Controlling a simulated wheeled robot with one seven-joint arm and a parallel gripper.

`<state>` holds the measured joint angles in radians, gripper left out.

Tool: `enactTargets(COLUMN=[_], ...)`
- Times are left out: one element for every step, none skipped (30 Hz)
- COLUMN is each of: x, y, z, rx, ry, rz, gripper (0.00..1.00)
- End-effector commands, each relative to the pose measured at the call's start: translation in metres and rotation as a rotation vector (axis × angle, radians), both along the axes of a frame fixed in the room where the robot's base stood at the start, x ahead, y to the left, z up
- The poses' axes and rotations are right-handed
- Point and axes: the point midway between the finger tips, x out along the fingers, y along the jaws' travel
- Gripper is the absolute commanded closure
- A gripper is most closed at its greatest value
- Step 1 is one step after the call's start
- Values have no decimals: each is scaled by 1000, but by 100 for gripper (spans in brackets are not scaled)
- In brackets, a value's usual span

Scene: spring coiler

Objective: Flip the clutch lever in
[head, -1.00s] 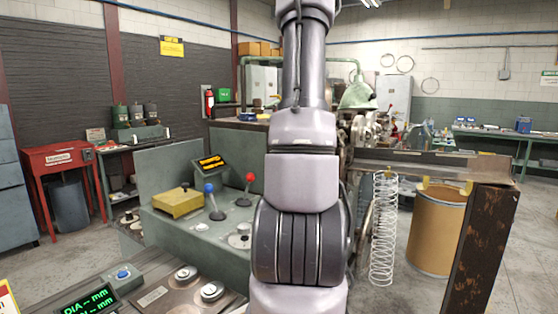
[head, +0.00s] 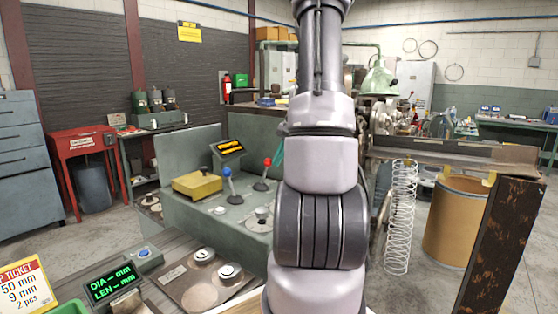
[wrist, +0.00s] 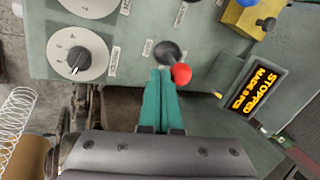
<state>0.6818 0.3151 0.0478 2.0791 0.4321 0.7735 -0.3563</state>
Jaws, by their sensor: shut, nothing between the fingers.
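Two levers stand on the green control panel (head: 190,207): one with a blue knob (head: 227,172) and one with a red knob (head: 267,162). I cannot read which is marked as the clutch. Both lean to the side in the head view, the blue one left and the red one right. The red knob (wrist: 181,74) is close up in the wrist view. My gripper (wrist: 160,72) has teal fingers, shut and empty, with the tips right beside the red knob. I cannot tell whether they touch. In the head view my arm hides most of the gripper.
A display reading STOPPED (wrist: 259,89) stands right of the lever in the wrist view. Dials (wrist: 77,60) are to the left. A yellow box (head: 197,185) sits on the panel. A wire spring (head: 401,215) hangs at the right in the head view.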

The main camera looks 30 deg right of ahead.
Motion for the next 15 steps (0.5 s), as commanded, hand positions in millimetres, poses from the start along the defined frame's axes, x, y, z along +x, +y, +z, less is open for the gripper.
enactTargets(x=[3, 3, 5, 7, 8, 11, 13, 16, 19, 22, 25, 29, 33, 36, 41], y=[1, 2, 3, 4, 4, 5, 6, 6, 8, 9, 10, 12, 13, 14, 16], z=[1, 2, 3, 4, 5, 6, 7, 8, 10, 11, 12, 13, 15, 16, 17], rx=[-5, -9, -12, -15, -21, -26, -30, -37, -46, -54, -61, -71, -80, -89, -99], ry=[9, 17, 30, 41, 50, 67, 81, 97, 123, 142, 164, 194, 218, 242, 275], rz=[2, 4, 5, 5, 5, 6, 6, 6, 8, 8, 7, 8, 8, 8, 7], gripper=[100, 100, 100, 100, 100, 100, 100, 100, 100, 100, 100, 100, 100, 100, 100])
